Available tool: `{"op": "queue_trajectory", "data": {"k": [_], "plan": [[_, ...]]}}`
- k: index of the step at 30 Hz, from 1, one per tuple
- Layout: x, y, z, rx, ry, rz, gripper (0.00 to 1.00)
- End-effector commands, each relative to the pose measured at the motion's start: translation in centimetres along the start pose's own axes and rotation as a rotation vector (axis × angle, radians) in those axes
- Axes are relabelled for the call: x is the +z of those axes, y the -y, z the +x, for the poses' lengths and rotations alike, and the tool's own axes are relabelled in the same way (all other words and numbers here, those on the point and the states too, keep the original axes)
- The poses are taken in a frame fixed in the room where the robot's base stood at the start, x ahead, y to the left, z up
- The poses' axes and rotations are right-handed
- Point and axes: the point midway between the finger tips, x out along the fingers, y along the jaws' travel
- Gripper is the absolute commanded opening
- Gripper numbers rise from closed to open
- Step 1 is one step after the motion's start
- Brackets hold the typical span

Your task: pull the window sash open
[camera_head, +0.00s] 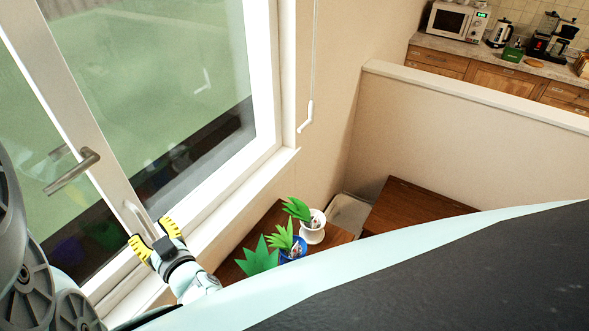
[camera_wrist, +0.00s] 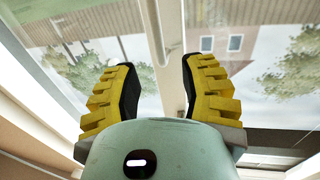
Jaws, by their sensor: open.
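The window sash (camera_head: 62,88) is a white frame with large panes, and its upright bar also shows in the wrist view (camera_wrist: 170,24). A grey lever handle (camera_head: 75,171) sits on it. A slim pale pull handle (camera_head: 136,213) is lower on the frame, just beyond my fingertips. My gripper (camera_head: 154,238) has yellow ribbed fingers with dark pads. In the wrist view my gripper (camera_wrist: 158,65) is open, one finger on each side of the upright bar and pull handle. I cannot tell whether a finger touches the handle. Nothing is visibly gripped.
A white sill (camera_head: 240,200) runs below the window. Potted plants, in a white pot (camera_head: 313,233) and a blue pot (camera_head: 292,252), stand on a wooden surface right of my gripper. A half wall (camera_head: 460,135) separates the kitchen counter with a microwave (camera_head: 458,20).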

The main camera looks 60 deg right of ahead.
Motion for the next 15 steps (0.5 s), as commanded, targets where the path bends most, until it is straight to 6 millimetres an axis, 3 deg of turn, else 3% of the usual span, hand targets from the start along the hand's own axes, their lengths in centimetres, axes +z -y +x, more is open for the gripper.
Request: {"op": "queue_trajectory", "data": {"k": [6,15], "plan": [[0.2,0.1,3.9,0.0,0.002,0.001,0.42],[0.1,0.1,6.3,-0.002,0.002,-0.001,0.42]]}}
